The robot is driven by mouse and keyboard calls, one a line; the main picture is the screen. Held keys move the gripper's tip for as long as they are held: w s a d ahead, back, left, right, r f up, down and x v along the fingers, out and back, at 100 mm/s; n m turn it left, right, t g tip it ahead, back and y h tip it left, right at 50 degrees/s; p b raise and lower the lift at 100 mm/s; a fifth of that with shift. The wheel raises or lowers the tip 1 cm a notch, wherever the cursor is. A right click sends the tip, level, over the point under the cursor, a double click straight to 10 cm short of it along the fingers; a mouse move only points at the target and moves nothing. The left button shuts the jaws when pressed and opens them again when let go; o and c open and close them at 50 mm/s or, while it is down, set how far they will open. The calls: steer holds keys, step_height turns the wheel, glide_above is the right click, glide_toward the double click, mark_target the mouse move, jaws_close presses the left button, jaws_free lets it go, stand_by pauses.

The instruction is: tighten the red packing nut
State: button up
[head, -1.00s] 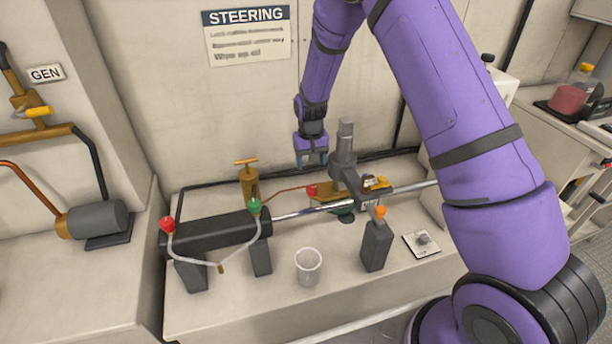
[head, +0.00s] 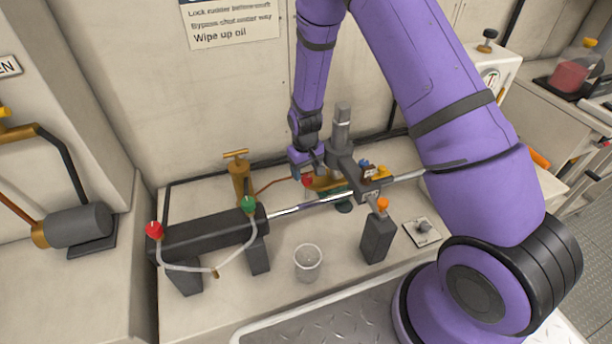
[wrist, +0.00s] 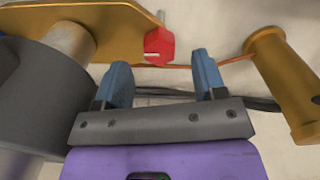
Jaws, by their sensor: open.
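A red faceted nut (wrist: 159,46) on a thin stem shows in the wrist view, beside a brass plate (wrist: 105,22). It lies just beyond the gap between the blue fingertips of my gripper (wrist: 164,70). The fingers are apart with nothing between them. In the head view my gripper (head: 304,163) is low behind the steering ram, close to the small red nut (head: 308,181), which is partly hidden. I cannot tell whether a finger touches the nut.
A dark cylinder (head: 205,236) with red (head: 154,230) and green (head: 248,204) knobs and a looped hose stands in front. A brass hand pump (head: 238,178) stands left of my gripper. A clear cup (head: 308,262) and a black post (head: 377,240) stand nearer.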

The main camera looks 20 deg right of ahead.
mark_target(306, 177)
steer(key=shift+f, duration=1.5)
steer(key=c, duration=0.9)
steer(key=shift+m, duration=1.4)
steer(key=o, duration=0.9)
steer(key=shift+r, duration=0.1)
